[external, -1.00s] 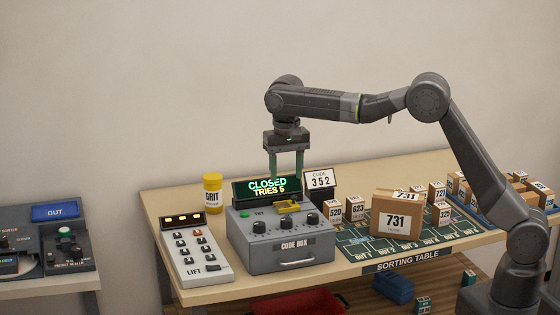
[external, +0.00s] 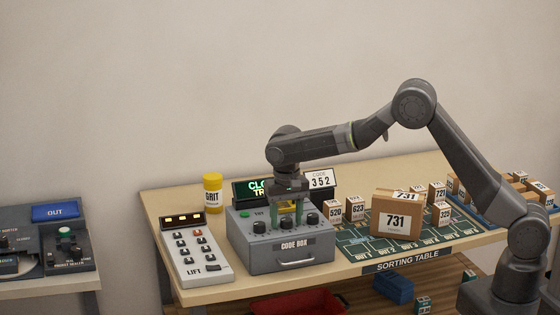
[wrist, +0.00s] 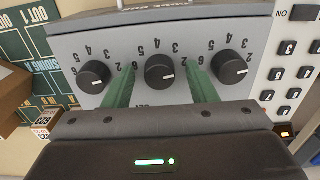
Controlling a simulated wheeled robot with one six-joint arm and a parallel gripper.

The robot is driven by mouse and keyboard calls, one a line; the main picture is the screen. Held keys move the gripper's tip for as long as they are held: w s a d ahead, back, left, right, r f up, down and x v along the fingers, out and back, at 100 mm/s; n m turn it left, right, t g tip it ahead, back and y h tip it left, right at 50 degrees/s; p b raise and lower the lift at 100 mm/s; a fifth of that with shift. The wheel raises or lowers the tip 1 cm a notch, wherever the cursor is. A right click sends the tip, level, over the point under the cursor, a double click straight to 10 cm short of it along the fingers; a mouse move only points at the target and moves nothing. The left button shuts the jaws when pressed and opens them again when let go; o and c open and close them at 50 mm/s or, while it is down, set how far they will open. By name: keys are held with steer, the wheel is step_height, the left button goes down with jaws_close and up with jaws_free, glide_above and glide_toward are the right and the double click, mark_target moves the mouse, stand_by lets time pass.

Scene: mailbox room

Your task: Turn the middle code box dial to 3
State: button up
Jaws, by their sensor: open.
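The grey code box (external: 290,253) stands on the table with three black dials on its top. The middle dial (external: 285,223) also shows in the wrist view (wrist: 159,70), with numbers around it and a white pointer line; I cannot tell for sure which number it marks. My gripper (external: 287,212) is over the box, pointing down. In the wrist view its two green fingers (wrist: 158,90) are apart, one on each side of the middle dial, with nothing between them but the dial. I cannot tell if they touch it.
The two outer dials, one at picture left (wrist: 94,75) and one at picture right (wrist: 229,67), sit close beside my fingers. The lift panel (external: 195,250) and yellow grit jar (external: 212,193) are left of the box. Cartons (external: 396,215) stand right of it.

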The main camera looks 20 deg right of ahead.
steer(key=c, duration=1)
steer(key=n, duration=0.4)
steer(key=shift+n, duration=1.8)
steer(key=shift+r, duration=0.1)
steer(key=o, duration=1)
